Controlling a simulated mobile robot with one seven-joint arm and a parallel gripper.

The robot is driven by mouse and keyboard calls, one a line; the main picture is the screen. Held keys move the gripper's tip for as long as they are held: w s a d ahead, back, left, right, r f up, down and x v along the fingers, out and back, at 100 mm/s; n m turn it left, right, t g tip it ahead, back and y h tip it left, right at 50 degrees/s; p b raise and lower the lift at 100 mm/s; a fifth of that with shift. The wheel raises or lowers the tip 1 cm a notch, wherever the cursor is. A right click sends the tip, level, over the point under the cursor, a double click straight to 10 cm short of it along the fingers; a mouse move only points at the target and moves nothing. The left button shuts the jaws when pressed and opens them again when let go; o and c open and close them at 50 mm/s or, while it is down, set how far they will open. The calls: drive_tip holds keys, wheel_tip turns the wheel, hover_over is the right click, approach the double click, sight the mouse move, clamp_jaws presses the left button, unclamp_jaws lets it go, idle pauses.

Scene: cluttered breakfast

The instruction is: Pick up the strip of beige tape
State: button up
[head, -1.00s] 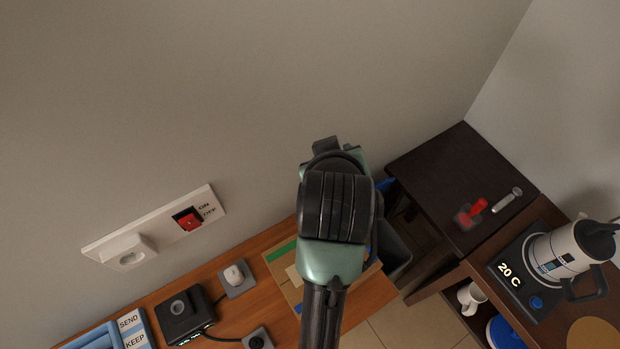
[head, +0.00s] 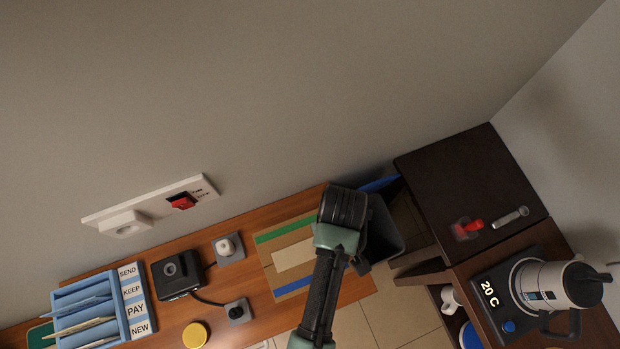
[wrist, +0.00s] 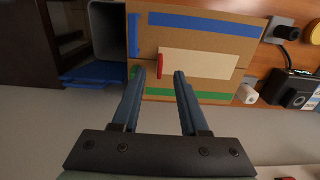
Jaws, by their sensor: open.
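The strip of beige tape (head: 293,255) lies on a brown cardboard piece (head: 269,266) on the wooden desk, between a green strip (head: 285,229) and a blue strip (head: 293,288). In the head view my arm covers its right end. In the wrist view the beige strip (wrist: 205,64) runs rightward from near my gripper (wrist: 159,74). The gripper is open, its two blue-grey fingers apart. A small red piece (wrist: 160,66) shows between the fingertips at the strip's left end. Whether the fingers touch the cardboard cannot be told.
A grey bin (head: 385,235) stands beside the desk's right end. A black device (head: 178,274), sockets (head: 229,248) and a blue letter rack (head: 90,312) are to the left. A dark cabinet (head: 465,180) stands right. The wall rises behind the desk.

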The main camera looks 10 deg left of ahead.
sight(302, 251)
drive_tip(key=shift+w+a+f+p, duration=0.15)
drive_tip(key=shift+f+p, duration=0.3)
drive_tip(key=shift+f, duration=2)
clamp_jaws()
